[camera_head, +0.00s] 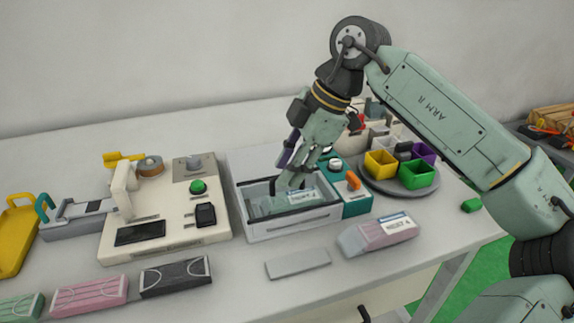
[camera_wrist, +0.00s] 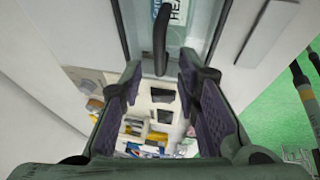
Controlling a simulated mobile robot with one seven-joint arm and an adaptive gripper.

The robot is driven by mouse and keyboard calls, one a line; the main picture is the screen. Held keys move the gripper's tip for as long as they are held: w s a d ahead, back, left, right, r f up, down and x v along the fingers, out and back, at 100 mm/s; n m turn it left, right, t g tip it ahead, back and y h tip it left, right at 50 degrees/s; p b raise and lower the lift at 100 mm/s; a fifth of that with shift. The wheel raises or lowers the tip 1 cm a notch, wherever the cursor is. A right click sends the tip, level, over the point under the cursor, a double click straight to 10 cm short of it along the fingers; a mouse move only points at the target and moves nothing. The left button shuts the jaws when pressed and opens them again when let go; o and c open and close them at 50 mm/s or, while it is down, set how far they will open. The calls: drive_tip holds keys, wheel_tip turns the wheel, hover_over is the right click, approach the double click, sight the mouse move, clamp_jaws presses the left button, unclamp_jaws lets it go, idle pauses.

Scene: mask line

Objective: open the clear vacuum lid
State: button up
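In the wrist view the clear lid (camera_wrist: 195,22) lies at the top, with a dark bar handle (camera_wrist: 160,38) pointing down toward the space between my fingers. My gripper (camera_head: 291,182) points down over the box; in the wrist view (camera_wrist: 162,82) its two padded fingers are apart with nothing clearly held. Whether a finger touches the handle I cannot tell. The lid's far edge is hidden by my gripper.
A white machine (camera_head: 165,225) with a green button stands left of the box. A teal unit (camera_head: 354,199) adjoins its right side. A round tray (camera_head: 425,189) with coloured bins is behind right. A pink-and-white pack (camera_head: 377,236) and a flat grey plate (camera_head: 297,263) lie in front.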

drive_tip(key=shift+a+f, duration=0.2)
drive_tip(key=shift+f, duration=0.15)
drive_tip(key=shift+c, duration=0.2)
clamp_jaws()
idle(0.5)
